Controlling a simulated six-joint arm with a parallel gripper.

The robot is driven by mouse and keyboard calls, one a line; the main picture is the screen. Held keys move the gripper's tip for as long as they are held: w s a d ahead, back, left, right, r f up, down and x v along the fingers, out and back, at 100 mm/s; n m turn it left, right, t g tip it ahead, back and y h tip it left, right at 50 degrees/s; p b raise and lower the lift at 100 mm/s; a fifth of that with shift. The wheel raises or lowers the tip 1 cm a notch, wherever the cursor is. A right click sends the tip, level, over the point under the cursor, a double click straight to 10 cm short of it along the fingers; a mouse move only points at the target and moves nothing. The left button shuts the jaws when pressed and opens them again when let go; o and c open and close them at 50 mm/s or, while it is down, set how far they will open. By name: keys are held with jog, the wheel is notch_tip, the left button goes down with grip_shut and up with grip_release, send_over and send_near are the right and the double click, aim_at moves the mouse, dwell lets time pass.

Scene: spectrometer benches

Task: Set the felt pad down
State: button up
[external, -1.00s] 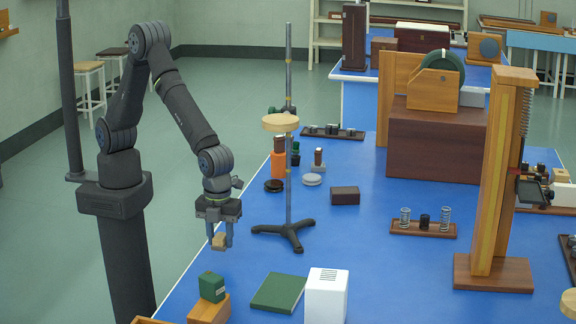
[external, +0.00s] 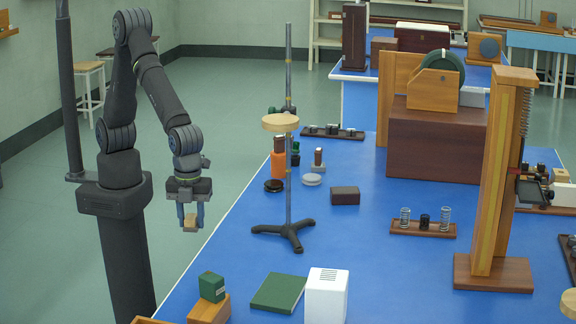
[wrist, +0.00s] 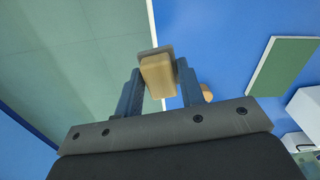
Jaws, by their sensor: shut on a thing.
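The felt pad (external: 190,222) is a small tan block with a greyish layer along one side. It also shows in the wrist view (wrist: 158,75), between the two fingers. My gripper (external: 190,225) is shut on it and points down, holding it in the air. In the external view the pad hangs left of the blue bench's left edge, in front of the floor. In the wrist view the pale bench edge runs just behind the pad. The fingers cover parts of the pad's sides.
The blue bench (external: 240,255) has free room left of the tripod stand (external: 288,235). Near its front are a green flat book-like thing (external: 278,293), a white box (external: 327,295) and a green block (external: 212,287) on a wooden block (external: 209,311). A dark box (external: 345,195) lies further back.

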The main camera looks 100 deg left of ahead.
jog(key=w+a+f+n, duration=0.2)
jog(key=w+a+n, duration=0.2)
jog(key=a, duration=0.7)
jog(key=w+a+f+n, duration=0.2)
jog(key=w+a+n, duration=0.3)
jog(key=a, duration=0.6)
jog(key=w+a+f+n, duration=0.3)
jog(key=w+a+n, duration=0.2)
jog(key=a, duration=0.6)
jog(key=shift+w+a+n, duration=0.1)
jog(key=shift+a+n, duration=0.3)
jog(key=shift+n, duration=0.8)
jog(key=shift+d, duration=0.1)
